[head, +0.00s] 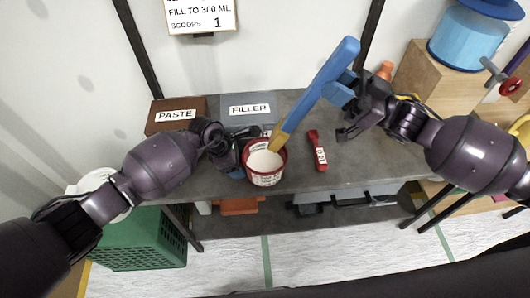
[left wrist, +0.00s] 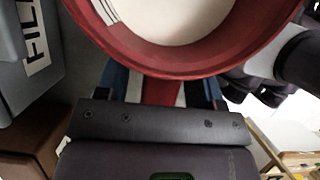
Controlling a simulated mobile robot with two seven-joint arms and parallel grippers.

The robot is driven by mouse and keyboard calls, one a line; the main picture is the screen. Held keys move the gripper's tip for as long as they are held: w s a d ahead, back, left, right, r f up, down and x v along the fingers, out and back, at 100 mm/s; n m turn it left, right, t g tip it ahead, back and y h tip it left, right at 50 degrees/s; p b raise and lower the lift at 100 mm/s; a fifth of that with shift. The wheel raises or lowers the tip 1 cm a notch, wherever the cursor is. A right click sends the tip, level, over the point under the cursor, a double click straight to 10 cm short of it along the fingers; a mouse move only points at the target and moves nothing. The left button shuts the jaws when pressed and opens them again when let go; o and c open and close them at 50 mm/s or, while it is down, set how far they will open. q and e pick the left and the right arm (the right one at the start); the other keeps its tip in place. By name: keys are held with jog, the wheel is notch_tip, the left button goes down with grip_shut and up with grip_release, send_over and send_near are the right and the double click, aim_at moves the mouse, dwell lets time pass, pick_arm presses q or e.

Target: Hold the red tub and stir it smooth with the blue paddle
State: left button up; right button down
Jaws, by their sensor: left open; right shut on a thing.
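The red tub (head: 267,178) stands upright on the grey table, with pale contents and a white label. It fills the top of the left wrist view (left wrist: 165,62). My left gripper (head: 240,168) is open at the tub's left side. In the left wrist view its blue fingertips lie on either side of a red part below the rim, apparently the tub's handle. My right gripper (head: 347,98) is shut on the blue paddle (head: 322,82). The paddle slants down left, its yellowish lower end at the tub's back rim; I cannot tell if it is inside.
A brown PASTE box (head: 172,116) and a grey FILLER box (head: 248,108) stand at the back. A small red tool (head: 317,150) with a label lies right of the tub. A blue tank (head: 468,40) stands on wooden blocks at right. A green crate (head: 135,240) is below left.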

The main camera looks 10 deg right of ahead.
pick_arm(q)
jog(key=v, duration=1.2)
jog(key=shift+s, duration=0.1)
